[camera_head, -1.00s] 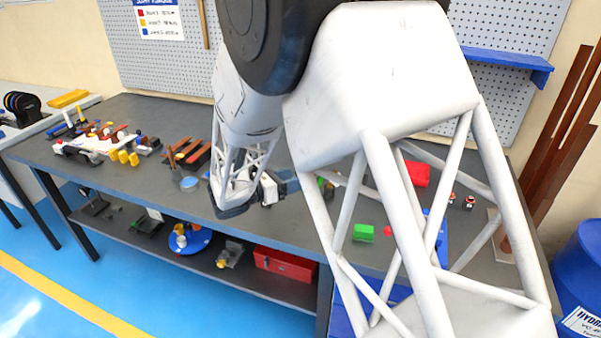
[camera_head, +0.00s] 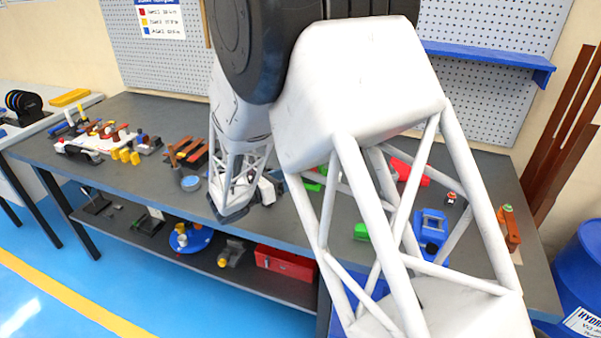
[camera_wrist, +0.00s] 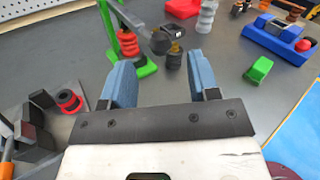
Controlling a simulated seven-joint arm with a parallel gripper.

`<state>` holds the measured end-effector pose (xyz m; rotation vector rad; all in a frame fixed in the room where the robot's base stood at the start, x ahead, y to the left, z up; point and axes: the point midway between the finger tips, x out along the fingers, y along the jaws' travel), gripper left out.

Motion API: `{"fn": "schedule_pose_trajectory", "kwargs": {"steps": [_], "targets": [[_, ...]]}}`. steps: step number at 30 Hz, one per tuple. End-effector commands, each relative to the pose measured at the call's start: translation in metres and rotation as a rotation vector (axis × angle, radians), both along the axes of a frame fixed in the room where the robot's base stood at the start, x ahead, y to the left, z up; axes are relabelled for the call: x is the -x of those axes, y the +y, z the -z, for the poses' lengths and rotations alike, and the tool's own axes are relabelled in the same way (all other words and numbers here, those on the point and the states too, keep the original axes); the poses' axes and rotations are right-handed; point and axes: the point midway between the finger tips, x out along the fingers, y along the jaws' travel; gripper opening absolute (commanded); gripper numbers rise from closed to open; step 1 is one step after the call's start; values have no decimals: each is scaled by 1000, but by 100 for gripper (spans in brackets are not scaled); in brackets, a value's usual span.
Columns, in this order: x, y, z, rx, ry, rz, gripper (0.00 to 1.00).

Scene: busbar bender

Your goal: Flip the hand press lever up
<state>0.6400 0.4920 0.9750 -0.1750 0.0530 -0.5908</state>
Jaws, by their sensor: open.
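My gripper (camera_wrist: 160,76) is open, with its two blue fingers apart and nothing between them. In the head view my gripper (camera_head: 272,187) is small and partly hidden by my arm, over the middle of the bench. In the wrist view a green upright device (camera_wrist: 114,32) stands just beyond the left finger. A black rounded grip (camera_wrist: 160,43) is beside it, beyond the gap between the fingers and apart from them. A blue device with a red ball knob (camera_wrist: 303,45) lies at the far right. I cannot tell for certain which part is the press lever.
A green block (camera_wrist: 259,69) sits right of the gripper. A dark fixture with red rings (camera_wrist: 70,101) is close on the left. A grey ribbed post (camera_wrist: 206,17) stands farther back. Bare bench (camera_wrist: 222,55) shows right of the right finger.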

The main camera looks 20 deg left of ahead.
Motion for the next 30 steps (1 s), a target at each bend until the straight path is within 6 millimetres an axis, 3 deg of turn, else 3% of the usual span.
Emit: {"fn": "schedule_pose_trajectory", "kwargs": {"steps": [12, 27, 30], "targets": [[-39, -26, 0, 0, 0, 1, 55], [-48, -32, 0, 0, 0, 0, 55], [-48, -32, 0, 0, 0, 0, 41]]}}
